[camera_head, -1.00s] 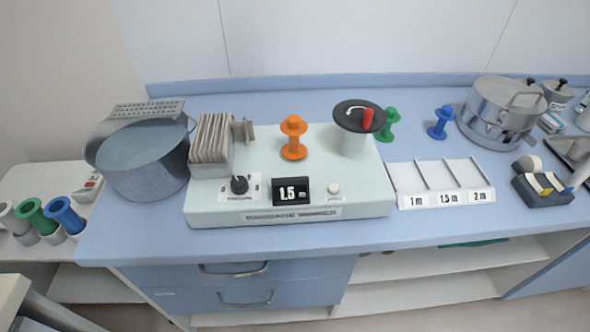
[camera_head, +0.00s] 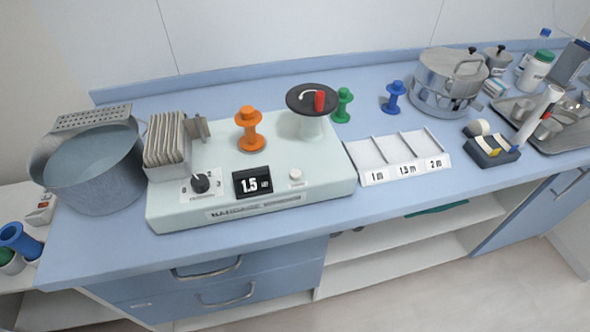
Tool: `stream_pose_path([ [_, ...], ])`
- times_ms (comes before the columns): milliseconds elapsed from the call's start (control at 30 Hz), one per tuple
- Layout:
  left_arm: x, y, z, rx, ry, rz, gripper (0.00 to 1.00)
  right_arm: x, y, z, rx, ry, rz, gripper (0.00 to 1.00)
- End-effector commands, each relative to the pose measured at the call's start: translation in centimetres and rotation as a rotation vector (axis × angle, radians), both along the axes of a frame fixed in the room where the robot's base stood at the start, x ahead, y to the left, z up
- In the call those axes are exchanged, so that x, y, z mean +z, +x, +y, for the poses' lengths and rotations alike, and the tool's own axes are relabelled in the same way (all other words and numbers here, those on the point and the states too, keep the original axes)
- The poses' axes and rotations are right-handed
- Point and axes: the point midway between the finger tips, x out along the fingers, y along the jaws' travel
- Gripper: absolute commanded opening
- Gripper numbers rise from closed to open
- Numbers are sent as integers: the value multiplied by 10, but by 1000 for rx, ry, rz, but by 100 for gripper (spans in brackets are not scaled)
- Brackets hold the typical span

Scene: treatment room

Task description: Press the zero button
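A pale green bandage winder (camera_head: 330,186) stands on the blue counter. A small white round button (camera_head: 295,175) sits on its top near the front, to the right of a black display (camera_head: 252,182) that reads 1.5. It looks like the zero button, but its label is too small to read. A black knob (camera_head: 201,183) is left of the display. An orange spool (camera_head: 249,130) stands on the winder, and a black disc with a red handle (camera_head: 319,100) is at its back right. Neither of my grippers is in view.
A grey water pot (camera_head: 92,170) stands left of the winder. A white divided tray (camera_head: 398,155) marked 1 m, 1.5 m and 2 m lies to the right. Green (camera_head: 343,105) and blue (camera_head: 393,97) spools stand behind. A steel drum (camera_head: 447,82) and a tape dispenser (camera_head: 491,148) are further right.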

Motion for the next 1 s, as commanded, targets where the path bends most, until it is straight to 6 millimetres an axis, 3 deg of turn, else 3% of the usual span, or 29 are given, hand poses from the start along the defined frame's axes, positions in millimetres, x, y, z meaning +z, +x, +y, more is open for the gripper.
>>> stream_pose_path([
  [67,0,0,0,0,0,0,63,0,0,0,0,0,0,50],
  [600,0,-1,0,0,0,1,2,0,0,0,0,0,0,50],
  [1000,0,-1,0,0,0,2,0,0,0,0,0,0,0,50],
])
